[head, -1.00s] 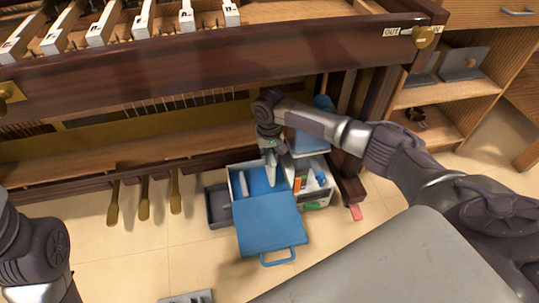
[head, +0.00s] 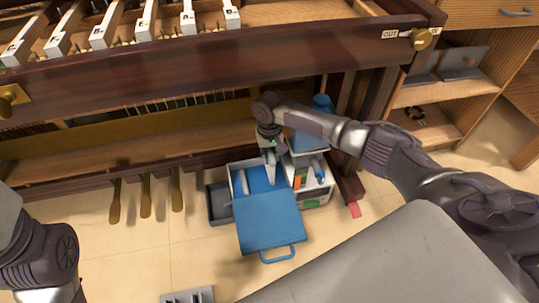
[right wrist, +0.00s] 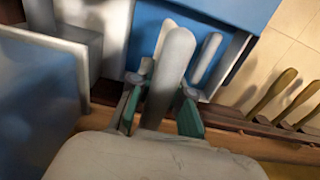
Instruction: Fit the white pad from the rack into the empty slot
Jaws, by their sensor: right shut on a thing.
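My right gripper (head: 270,165) reaches down into the blue-lined open box (head: 269,224) under the keyboard. In the right wrist view, its green-padded fingers (right wrist: 160,112) are shut on a long white pad (right wrist: 176,58) with a rounded end, which stands up between them. A second white pad (right wrist: 207,58) stands beside it, apart from the fingers. One white pad (head: 245,182) also shows in the box in the head view. The lower end of the held pad is hidden by my gripper. My left gripper is out of view. I cannot tell where the empty slot is.
White lettered keys (head: 145,18) stand at the top left, above a dark wooden rail (head: 200,60). Brass pedals (head: 146,196) are left of the box. A white case with small items (head: 313,184) adjoins the box on the right. Wooden shelves (head: 440,95) stand at the right.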

